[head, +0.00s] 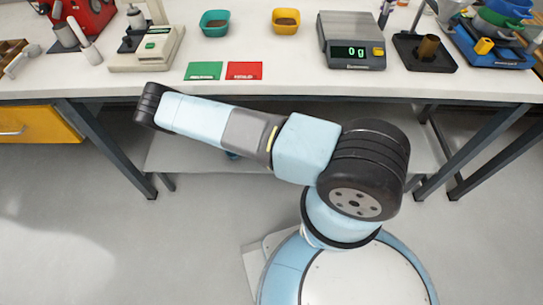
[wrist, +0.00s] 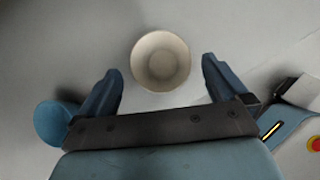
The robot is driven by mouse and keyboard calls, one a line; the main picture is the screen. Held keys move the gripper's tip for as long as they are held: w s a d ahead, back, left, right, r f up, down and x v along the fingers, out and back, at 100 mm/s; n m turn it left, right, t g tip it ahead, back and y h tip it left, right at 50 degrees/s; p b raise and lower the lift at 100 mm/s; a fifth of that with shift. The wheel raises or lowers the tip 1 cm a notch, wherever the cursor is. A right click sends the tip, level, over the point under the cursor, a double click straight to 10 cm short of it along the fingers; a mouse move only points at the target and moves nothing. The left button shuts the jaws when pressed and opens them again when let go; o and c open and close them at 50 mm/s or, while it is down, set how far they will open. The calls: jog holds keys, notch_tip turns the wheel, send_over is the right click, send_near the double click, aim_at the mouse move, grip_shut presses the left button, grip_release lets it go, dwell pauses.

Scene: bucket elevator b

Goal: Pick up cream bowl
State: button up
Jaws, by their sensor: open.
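The cream bowl (wrist: 160,61) shows in the wrist view, round and seen from above, on a pale grey surface. My gripper (wrist: 161,66) is open, with one dark blue finger to the left of the bowl and one to the right. There is a gap between each finger and the bowl's rim in the picture, and nothing is held. How far the fingers are above the bowl I cannot tell. The cream bowl does not show in the head view, where my arm reaches left in front of the bench.
The white bench (head: 290,86) holds a teal bowl (head: 215,29), a yellow bowl (head: 286,26), a green card (head: 204,71), a red card (head: 244,71) and a scale (head: 350,38) reading 0 g. A lower shelf (head: 180,150) is under it. A yellow drawer (head: 40,125) is at left.

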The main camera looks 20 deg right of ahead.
jog(key=shift+x, duration=3.2)
jog(key=shift+s+f, duration=0.1)
jog(key=c, duration=0.9)
